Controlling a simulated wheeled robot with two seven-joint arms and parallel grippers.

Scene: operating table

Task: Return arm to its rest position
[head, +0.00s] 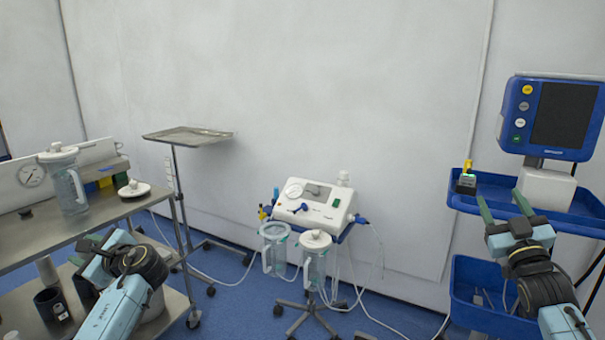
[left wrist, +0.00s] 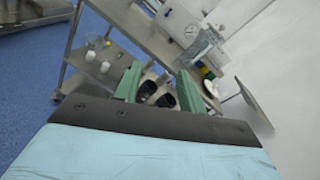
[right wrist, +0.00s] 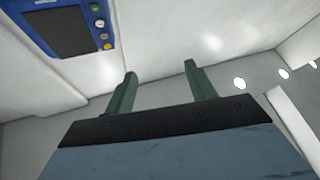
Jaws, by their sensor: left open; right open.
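My right gripper (head: 503,207) is in front of the blue tray of the monitor stand at the right, in the head view. Its two green fingers are apart with nothing between them; they also show spread in the right wrist view (right wrist: 160,88). My left gripper (head: 93,247) is at the lower left, beside the steel shelf cart. In the left wrist view its green fingers (left wrist: 157,88) are spread, with dark cups on the cart seen beyond the gap. The left gripper looks empty. The arm links behind both grippers run out of the bottom of the head view.
The steel cart (head: 110,213) bears a lidded jar (head: 67,185), a white lid (head: 134,188) and cups. A suction machine (head: 312,207) stands mid-floor with hoses. A blue monitor (head: 555,115) stands above the tray (head: 585,208). A bare steel stand (head: 188,136) is behind. Blue floor shows between.

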